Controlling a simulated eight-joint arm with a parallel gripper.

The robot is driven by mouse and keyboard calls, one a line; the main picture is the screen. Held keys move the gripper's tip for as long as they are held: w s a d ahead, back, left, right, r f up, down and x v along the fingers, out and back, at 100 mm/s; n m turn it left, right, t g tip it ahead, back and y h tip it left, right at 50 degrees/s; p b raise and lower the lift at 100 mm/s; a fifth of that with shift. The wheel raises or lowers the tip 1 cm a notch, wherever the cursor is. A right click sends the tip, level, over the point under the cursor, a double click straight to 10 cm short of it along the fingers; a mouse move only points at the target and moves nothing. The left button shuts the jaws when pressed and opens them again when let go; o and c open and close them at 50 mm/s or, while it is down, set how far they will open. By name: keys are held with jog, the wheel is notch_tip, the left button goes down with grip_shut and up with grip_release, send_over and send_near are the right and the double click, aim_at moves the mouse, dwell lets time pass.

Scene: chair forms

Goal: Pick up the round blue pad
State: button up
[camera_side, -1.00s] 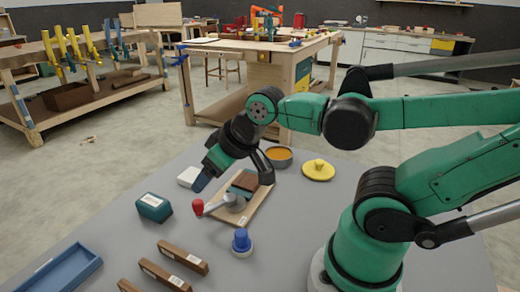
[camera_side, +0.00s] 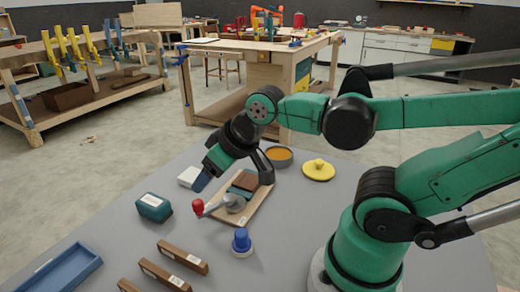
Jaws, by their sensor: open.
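A small blue round piece with a raised top (camera_side: 241,238) stands on a pale round base on the grey table, front centre. It is the only round blue thing I make out; its flat part is hard to tell. My gripper (camera_side: 234,181) is open, above the wooden board, behind and above the blue piece and apart from it. One finger, with a dark blue tip, reaches down at the left; the other curves down at the right. I see nothing held between them.
Below my gripper lies a wooden board (camera_side: 257,205) with a red-knobbed lever (camera_side: 198,207). A teal box (camera_side: 154,207), brown bars (camera_side: 183,257), blue tray (camera_side: 62,272), yellow knobbed disc (camera_side: 318,171) and orange-filled bowl (camera_side: 279,156) stand around.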

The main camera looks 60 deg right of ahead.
jog(key=shift+o, duration=0.3)
jog(key=n+g, duration=0.6)
jog(key=n, duration=1.5)
send_over(241, 233)
jog(key=w, duration=0.2)
jog(key=f, duration=0.5)
jog(key=shift+s, duration=0.25)
jog(key=n, duration=0.2)
jog(key=s+n, duration=0.1)
jog(key=n, duration=0.1)
jog(key=f+n+g, duration=0.1)
jog(key=shift+s+f+n, duration=0.1)
jog(key=shift+s+n, duration=0.15)
jog(key=shift+n, duration=0.15)
jog(key=shift+f, duration=2.75)
